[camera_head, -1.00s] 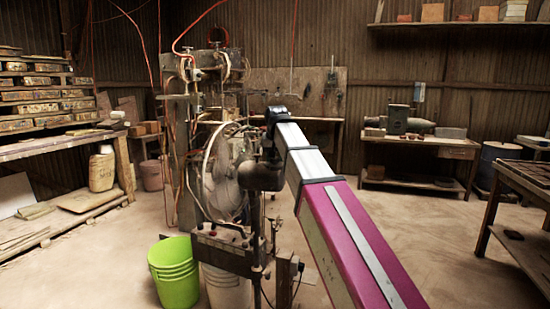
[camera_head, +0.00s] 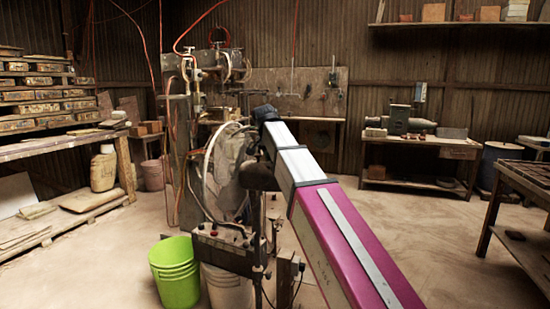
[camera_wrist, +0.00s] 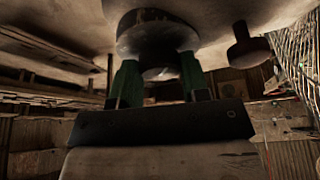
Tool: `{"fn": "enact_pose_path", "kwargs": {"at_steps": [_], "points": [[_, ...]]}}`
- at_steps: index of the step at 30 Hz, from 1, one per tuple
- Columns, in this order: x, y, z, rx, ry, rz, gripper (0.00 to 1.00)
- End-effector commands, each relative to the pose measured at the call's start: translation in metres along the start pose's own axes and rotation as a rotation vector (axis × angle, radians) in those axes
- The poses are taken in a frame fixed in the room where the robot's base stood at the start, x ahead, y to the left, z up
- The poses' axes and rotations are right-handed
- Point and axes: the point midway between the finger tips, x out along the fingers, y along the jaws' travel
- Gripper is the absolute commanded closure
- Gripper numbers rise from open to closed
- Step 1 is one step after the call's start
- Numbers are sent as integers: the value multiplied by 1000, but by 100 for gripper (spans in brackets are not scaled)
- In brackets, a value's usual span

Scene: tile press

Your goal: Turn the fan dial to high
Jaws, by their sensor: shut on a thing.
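The fan (camera_head: 222,165), a large round wire guard, stands at the press in the head view. Its dark rounded housing (camera_head: 258,177) is beside my arm. In the wrist view, a dark round dial (camera_wrist: 155,38) with a worn, pale face fills the top middle. My gripper (camera_wrist: 157,62) has its two green fingers at the dial, one on each side, shut on it. Finger contact is partly hidden by the dial's rim, and its setting is unreadable. My gripper cannot be made out in the head view.
A smaller dark knob (camera_wrist: 248,50) sticks out to the right of the dial. A dark box with switches (camera_head: 225,242) stands below the fan. A green bucket (camera_head: 174,270) and a white bucket (camera_head: 227,288) stand on the floor. The open floor at right is clear.

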Motion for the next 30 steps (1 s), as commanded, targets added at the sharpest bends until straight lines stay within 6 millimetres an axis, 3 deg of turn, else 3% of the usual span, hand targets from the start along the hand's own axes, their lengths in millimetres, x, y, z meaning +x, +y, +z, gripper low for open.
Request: {"fn": "enact_pose_path", "kwargs": {"at_steps": [16, 17, 18, 30], "points": [[0, 0, 0, 22, -1, 9, 82], [0, 0, 0, 21, -1, 9, 48], [0, 0, 0, 21, -1, 9, 35], [-6, 0, 0, 20, 0, 8, 32]]}}
